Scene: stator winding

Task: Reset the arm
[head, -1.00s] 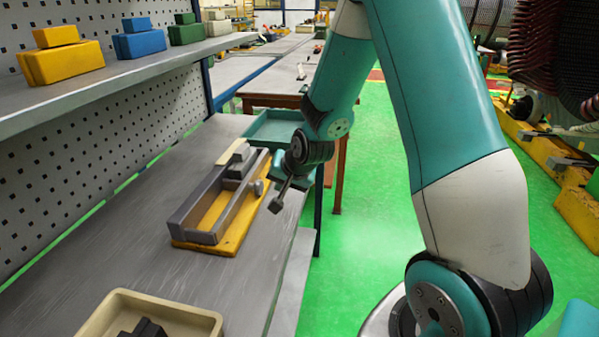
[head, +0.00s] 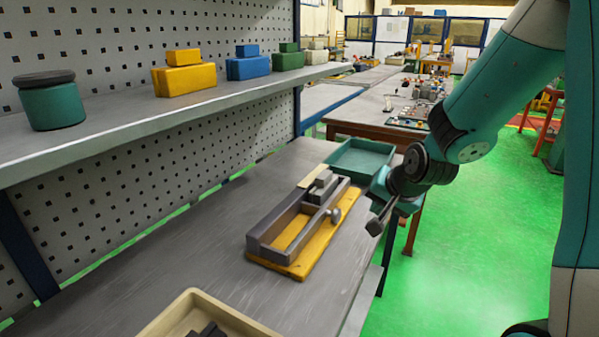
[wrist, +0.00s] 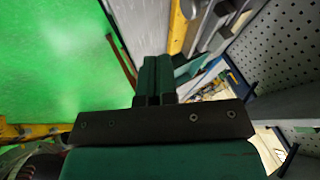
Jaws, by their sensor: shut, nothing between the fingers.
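My gripper (head: 378,222) is at the end of my teal arm (head: 495,90), in the right part of the head view. It hangs beside the bench's right edge, just right of the grey clamp fixture, and is apart from it. In the wrist view my gripper (wrist: 154,80) shows its two fingers pressed together with nothing between them. The fixture (head: 270,240) is a long grey channel on a yellow base, lying on the grey bench (head: 190,270).
A teal tray (head: 360,162) lies at the bench's far end. A beige bin (head: 180,308) with dark parts stands at the near edge. The shelf (head: 110,125) on the left holds yellow, blue and green boxes and a teal round container (head: 52,105). Green floor (head: 450,240) is open on the right.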

